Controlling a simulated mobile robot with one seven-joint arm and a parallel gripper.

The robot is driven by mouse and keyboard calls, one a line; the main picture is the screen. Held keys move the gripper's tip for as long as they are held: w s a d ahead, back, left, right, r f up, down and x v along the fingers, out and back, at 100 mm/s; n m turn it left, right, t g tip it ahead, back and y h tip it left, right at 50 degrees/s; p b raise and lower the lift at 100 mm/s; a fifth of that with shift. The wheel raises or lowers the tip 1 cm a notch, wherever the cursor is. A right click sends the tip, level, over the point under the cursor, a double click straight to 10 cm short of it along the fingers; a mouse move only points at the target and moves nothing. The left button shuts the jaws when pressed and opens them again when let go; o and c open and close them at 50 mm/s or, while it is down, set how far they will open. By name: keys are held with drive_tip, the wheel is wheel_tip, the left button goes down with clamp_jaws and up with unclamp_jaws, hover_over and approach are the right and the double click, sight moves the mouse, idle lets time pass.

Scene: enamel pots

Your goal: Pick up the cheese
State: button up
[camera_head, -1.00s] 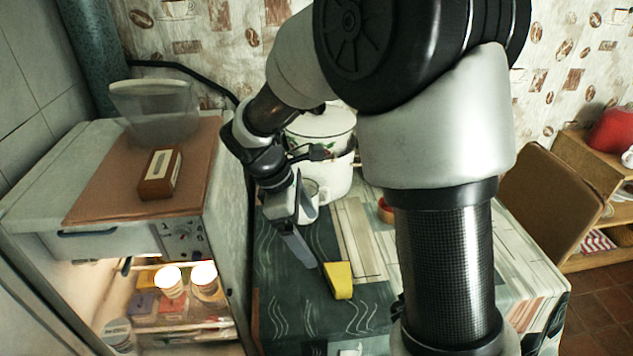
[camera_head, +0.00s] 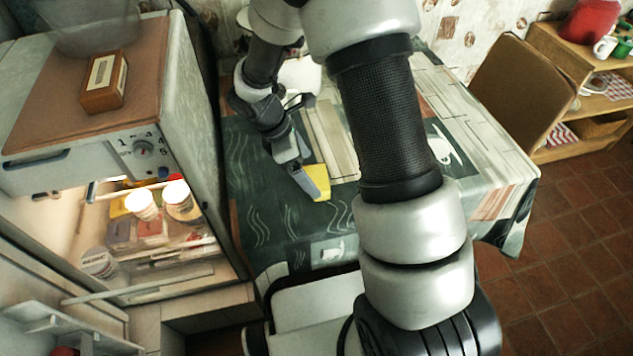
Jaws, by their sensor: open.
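The cheese is a yellow wedge (camera_head: 319,178) on the table with the dark green patterned cloth (camera_head: 262,215). My gripper (camera_head: 312,188) points down at the cheese from the upper left, and its fingers overlap the wedge's left part in the picture. The near finger covers part of the cheese. The jaws are open. I cannot tell whether the fingers touch the wedge or how far it lies between them.
An open, lit fridge (camera_head: 150,240) with jars inside stands left of the table, with a wooden box (camera_head: 104,82) on top. A brown chair (camera_head: 522,88) and a wooden shelf (camera_head: 590,70) are at right. The cloth in front of the cheese is clear.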

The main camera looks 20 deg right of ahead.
sight(315, 178)
drive_tip(key=b+x, duration=0.1)
drive_tip(key=x, duration=0.4)
drive_tip(key=shift+w+f, duration=0.1)
drive_tip(key=c, duration=1.3)
